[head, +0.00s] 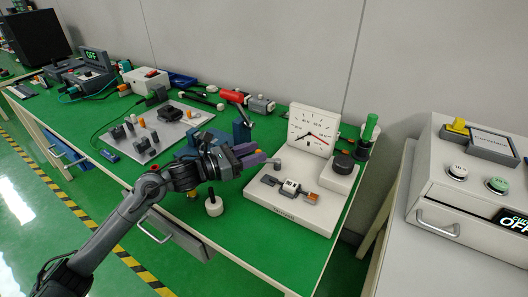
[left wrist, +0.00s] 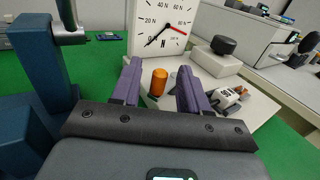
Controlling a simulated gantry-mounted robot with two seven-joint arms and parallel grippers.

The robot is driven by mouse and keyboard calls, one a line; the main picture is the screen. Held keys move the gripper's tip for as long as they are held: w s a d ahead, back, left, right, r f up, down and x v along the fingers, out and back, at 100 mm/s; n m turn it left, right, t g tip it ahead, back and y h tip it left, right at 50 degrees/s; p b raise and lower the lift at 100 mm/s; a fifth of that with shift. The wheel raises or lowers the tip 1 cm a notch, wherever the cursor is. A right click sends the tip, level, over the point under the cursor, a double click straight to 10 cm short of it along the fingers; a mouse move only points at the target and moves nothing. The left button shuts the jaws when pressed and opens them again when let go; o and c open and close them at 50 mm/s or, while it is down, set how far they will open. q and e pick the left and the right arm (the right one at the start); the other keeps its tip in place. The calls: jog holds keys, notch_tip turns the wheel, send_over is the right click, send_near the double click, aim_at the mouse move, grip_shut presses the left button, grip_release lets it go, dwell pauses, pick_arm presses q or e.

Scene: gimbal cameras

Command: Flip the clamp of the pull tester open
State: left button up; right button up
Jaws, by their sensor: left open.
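The pull tester is a white base plate (head: 285,218) with an upright dial (head: 312,130) and a black knob (head: 344,161). Its dial (left wrist: 160,28) and knob (left wrist: 224,44) also show in the left wrist view. On the plate sits a small grey clamp with an orange part (head: 312,197) at its right, beside a white block (head: 290,187). My left gripper (head: 258,154) is open over the plate's left side. In the left wrist view, an upright orange cylinder (left wrist: 159,82) shows between its purple fingers (left wrist: 159,66), with gaps on both sides. My right gripper is not in view.
A blue press-like fixture (head: 241,131) stands close behind my left gripper. A white-topped round tool (head: 213,205) stands left of the plate. A green-handled tool (head: 369,128) stands right of the dial. A grey board with parts (head: 178,131) lies further left.

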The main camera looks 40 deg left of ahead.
pick_arm(q)
jog(key=shift+b+x, duration=0.4)
jog(key=shift+x, duration=1.5)
jog(key=shift+s, duration=0.1)
jog(key=shift+c, duration=0.2)
grip_shut()
